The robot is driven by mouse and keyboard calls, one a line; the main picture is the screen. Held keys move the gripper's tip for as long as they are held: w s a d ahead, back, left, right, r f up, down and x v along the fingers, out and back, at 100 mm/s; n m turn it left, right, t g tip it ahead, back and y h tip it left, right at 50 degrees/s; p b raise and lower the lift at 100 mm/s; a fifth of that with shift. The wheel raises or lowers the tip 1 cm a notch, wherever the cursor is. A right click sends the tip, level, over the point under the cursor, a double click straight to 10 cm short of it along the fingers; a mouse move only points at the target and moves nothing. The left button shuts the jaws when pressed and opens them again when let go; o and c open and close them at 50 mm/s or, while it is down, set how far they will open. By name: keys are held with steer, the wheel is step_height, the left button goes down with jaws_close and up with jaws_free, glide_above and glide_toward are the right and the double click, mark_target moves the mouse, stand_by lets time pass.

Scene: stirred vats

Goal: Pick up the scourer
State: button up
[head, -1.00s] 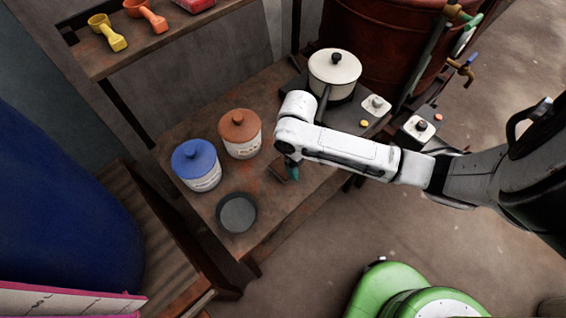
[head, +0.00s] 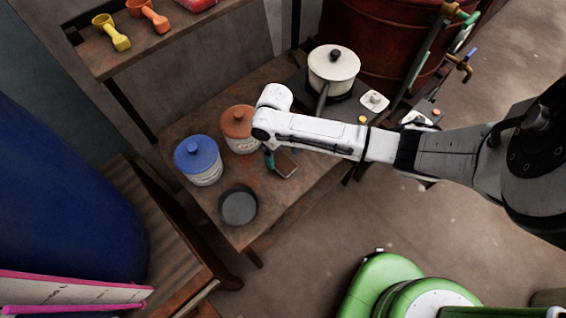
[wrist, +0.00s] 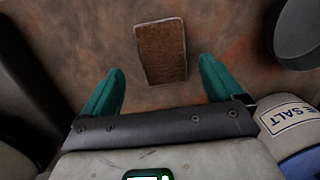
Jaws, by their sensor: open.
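The scourer (wrist: 161,52) is a brown, rough rectangular pad with a pale edge, lying flat on the rusty wooden table. In the wrist view it is ahead of my gripper (wrist: 158,88), between the lines of the two teal fingers but beyond their tips. The fingers are wide apart with nothing between them. In the head view the scourer (head: 284,164) is partly hidden by my arm, and one teal fingertip of my gripper (head: 269,158) shows just left of it.
A blue-lidded jar (head: 199,160) and an orange-lidded jar (head: 239,129) stand left of the scourer. A dark round pan (head: 238,206) sits near the table's front. A white lidded pot (head: 333,70) stands at the back right. The table's front edge is close to the scourer.

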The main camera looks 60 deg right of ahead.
mark_target(283, 162)
steer(key=shift+s+a+f, duration=0.15)
steer(key=shift+f, duration=0.95)
steer(key=shift+s+a+f, duration=0.15)
steer(key=shift+f, duration=0.9)
steer(key=shift+f, duration=0.1)
steer(key=c, duration=1)
